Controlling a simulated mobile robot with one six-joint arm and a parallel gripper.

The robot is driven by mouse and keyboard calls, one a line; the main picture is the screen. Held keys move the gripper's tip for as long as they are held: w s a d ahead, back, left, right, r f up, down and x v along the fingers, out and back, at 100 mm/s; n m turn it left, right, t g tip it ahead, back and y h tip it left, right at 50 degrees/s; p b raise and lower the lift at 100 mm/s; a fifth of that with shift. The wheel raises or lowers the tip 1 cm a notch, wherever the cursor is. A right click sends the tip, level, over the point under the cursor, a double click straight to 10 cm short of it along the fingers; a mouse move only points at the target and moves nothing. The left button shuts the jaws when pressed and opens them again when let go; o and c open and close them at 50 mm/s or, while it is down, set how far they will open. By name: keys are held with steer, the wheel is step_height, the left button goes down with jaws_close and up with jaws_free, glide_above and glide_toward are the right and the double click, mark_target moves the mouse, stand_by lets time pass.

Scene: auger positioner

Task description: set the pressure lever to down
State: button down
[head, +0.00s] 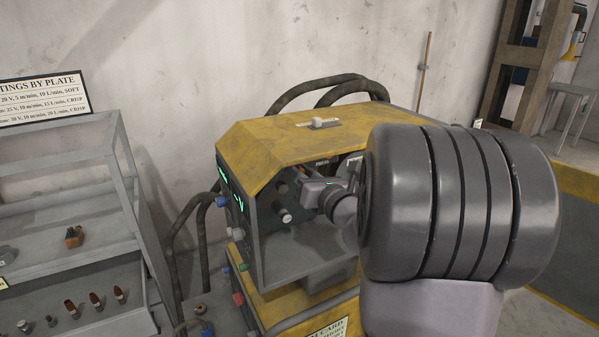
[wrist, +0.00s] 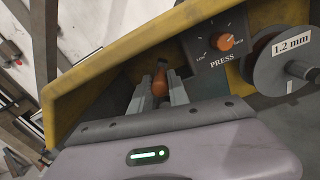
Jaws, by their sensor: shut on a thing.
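The yellow wire-feeder machine (head: 300,133) has an open side bay, and my gripper (head: 306,186) reaches into it from the right. In the wrist view my gripper (wrist: 160,92) is shut on an orange-tipped lever (wrist: 160,84), with a finger on each side of it. I take this to be the pressure lever; its base and pivot are hidden in the dark bay. Whether it stands up or down cannot be told. In the head view my gripper and arm hide the lever.
A dial with an orange knob (wrist: 225,42), marked PRESS, sits right of the lever. A grey spool marked 1.2 mm (wrist: 283,60) is farther right. The machine's yellow edge (wrist: 120,50) runs close above my fingers. A grey rack (head: 75,230) with small parts stands at left.

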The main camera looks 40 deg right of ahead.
steer(key=shift+f, duration=0.1)
steer(key=s+d+f+m+p, duration=0.1)
steer(key=d+f+m+p, duration=0.3)
steer(key=f+m, duration=0.6)
steer(key=shift+d+p, duration=0.4)
steer(key=shift+p, duration=0.75)
steer(key=shift+s+f, duration=0.1)
steer(key=shift+f, duration=0.1)
steer(key=c, duration=1.3)
jaws_free()
steer(key=shift+o, duration=0.2)
